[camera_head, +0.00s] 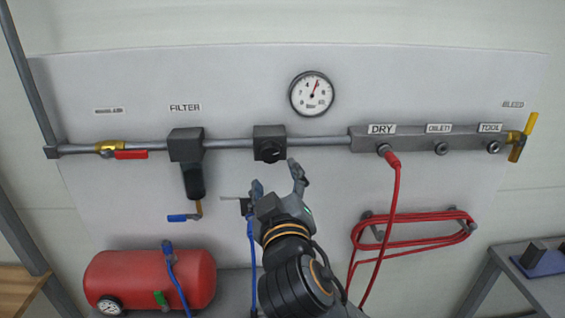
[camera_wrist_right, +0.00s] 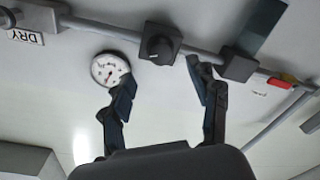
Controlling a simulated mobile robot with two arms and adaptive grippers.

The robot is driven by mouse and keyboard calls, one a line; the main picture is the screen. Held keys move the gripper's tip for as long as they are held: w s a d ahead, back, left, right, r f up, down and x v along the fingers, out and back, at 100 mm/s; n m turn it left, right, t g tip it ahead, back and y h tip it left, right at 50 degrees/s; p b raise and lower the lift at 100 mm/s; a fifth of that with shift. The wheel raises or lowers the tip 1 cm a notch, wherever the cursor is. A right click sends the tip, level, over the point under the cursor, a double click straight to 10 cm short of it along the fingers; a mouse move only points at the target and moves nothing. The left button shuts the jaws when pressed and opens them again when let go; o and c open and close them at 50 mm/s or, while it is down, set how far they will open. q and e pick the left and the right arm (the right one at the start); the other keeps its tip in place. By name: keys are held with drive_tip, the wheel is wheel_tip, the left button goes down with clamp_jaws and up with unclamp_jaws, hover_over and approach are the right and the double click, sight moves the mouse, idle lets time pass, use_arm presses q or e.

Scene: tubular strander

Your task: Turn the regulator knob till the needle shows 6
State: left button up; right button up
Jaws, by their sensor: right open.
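The dark regulator knob (camera_head: 270,151) sits on the front of a grey block on the pipe. The round white gauge (camera_head: 311,94) hangs above and right of it. Its red needle points up and slightly right, just right of the 4; the exact reading is too small to tell. My right gripper (camera_head: 277,181) is open just below the knob, its fingers apart and nothing between them. In the right wrist view the knob (camera_wrist_right: 159,49) shows beyond the gap between the fingertips, apart from them. One finger overlaps the gauge (camera_wrist_right: 108,70) edge there. My left gripper is not in view.
A filter (camera_head: 187,150) with a blue-handled valve hangs left of the regulator. A manifold (camera_head: 415,140) carries a red hose (camera_head: 392,200) on the right. A blue hose (camera_head: 251,245) hangs close left of my right arm. A red tank (camera_head: 150,280) stands lower left.

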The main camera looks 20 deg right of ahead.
sight(271, 154)
idle(0.5)
drive_tip(key=s+a+r+m+p, duration=0.1)
drive_tip(key=s+a+m+p, duration=0.1)
drive_tip(key=s+m+p, duration=0.6)
drive_tip(key=shift+m, duration=0.6)
drive_tip(key=b+x, duration=0.4)
drive_tip(key=x, duration=0.4)
drive_tip(key=b+x, duration=0.4)
drive_tip(key=x, duration=0.3)
drive_tip(key=shift+w+d+f+b, duration=0.15)
drive_tip(key=shift+w+f+b, duration=0.1)
drive_tip(key=shift+w+b, duration=0.15)
